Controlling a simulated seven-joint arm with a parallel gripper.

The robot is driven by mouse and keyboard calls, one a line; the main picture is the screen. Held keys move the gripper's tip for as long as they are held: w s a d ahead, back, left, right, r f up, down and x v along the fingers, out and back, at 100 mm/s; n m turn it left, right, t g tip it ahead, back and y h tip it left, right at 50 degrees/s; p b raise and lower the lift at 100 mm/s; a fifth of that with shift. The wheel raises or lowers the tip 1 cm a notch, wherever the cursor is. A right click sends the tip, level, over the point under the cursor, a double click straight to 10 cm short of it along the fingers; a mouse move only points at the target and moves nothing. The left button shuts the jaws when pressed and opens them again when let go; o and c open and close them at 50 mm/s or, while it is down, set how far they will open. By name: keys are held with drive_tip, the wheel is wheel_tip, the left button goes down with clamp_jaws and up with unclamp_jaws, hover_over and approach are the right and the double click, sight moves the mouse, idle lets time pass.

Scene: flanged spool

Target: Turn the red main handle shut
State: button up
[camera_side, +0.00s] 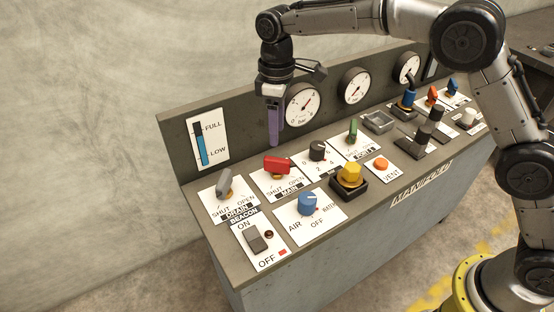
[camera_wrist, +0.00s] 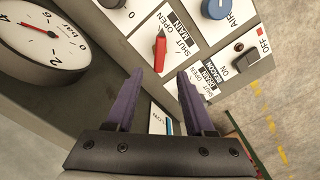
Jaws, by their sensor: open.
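The red main handle (camera_side: 278,163) sits on the MAIN plate, on a small yellow base, above the SHUT and OPEN marks. In the side view its grip lies nearly crosswise; I cannot tell which mark it points to. It also shows in the wrist view (camera_wrist: 160,52), beyond my fingertips. My gripper (camera_side: 273,143) has purple fingers pointing down, above and just behind the handle, apart from it. In the wrist view my gripper (camera_wrist: 158,73) has its fingers spread with nothing between them.
The grey drain handle (camera_side: 224,182) is left of the red one, the black knob (camera_side: 317,150) right. The blue air knob (camera_side: 307,203) and beacon switch (camera_side: 256,239) are in front. The back panel with gauges (camera_side: 303,104) rises close behind my gripper.

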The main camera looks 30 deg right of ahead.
sight(277, 159)
wheel_tip(277, 159, down, 10)
drive_tip(key=shift+f, duration=0.15)
idle(0.3)
clamp_jaws()
